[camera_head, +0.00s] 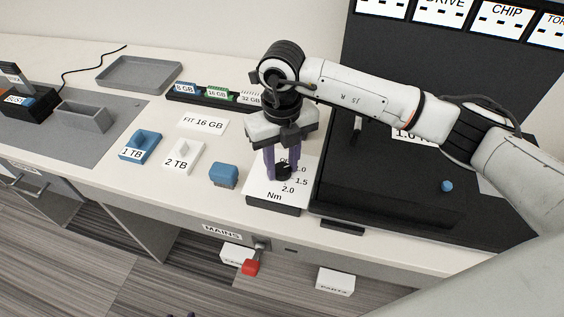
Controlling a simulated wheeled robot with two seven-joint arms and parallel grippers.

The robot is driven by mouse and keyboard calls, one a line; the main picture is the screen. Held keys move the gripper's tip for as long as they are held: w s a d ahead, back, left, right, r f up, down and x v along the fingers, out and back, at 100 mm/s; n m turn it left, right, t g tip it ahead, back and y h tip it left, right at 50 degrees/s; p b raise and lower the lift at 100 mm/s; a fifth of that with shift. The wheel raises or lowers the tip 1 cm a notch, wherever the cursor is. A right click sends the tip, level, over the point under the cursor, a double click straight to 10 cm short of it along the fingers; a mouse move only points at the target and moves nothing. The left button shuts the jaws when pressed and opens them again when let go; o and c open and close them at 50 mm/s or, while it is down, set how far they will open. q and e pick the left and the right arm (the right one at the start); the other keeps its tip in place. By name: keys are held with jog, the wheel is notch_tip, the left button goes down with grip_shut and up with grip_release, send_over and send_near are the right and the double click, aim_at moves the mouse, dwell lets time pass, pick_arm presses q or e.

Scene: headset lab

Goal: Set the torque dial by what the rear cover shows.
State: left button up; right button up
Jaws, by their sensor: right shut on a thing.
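The torque dial is a black knob (284,172) on a white panel (264,191) marked OFF, 1.0, 1.5, 2.0 and Nm, near the front edge of the bench. My right gripper (283,168) points down over the panel and is shut on the knob. The fingers cover part of the OFF label and most of the knob, so I cannot tell its setting.
Left of the dial are a blue block (223,175), a white 2 TB piece (183,158), a blue 1 TB piece (140,146) and a FIT 16 GB card (203,123). A memory rack (180,97) stands behind. A black case (350,190) is close right. A red-tipped MAINS lever (251,267) hangs below.

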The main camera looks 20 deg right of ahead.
aim_at(282, 168)
jog(key=o, duration=1)
jog(key=shift+o, duration=0.2)
jog(key=shift+r, duration=0.1)
notch_tip(282, 168, up, 10)
jog(key=b, duration=0.1)
jog(key=shift+r, duration=0.15)
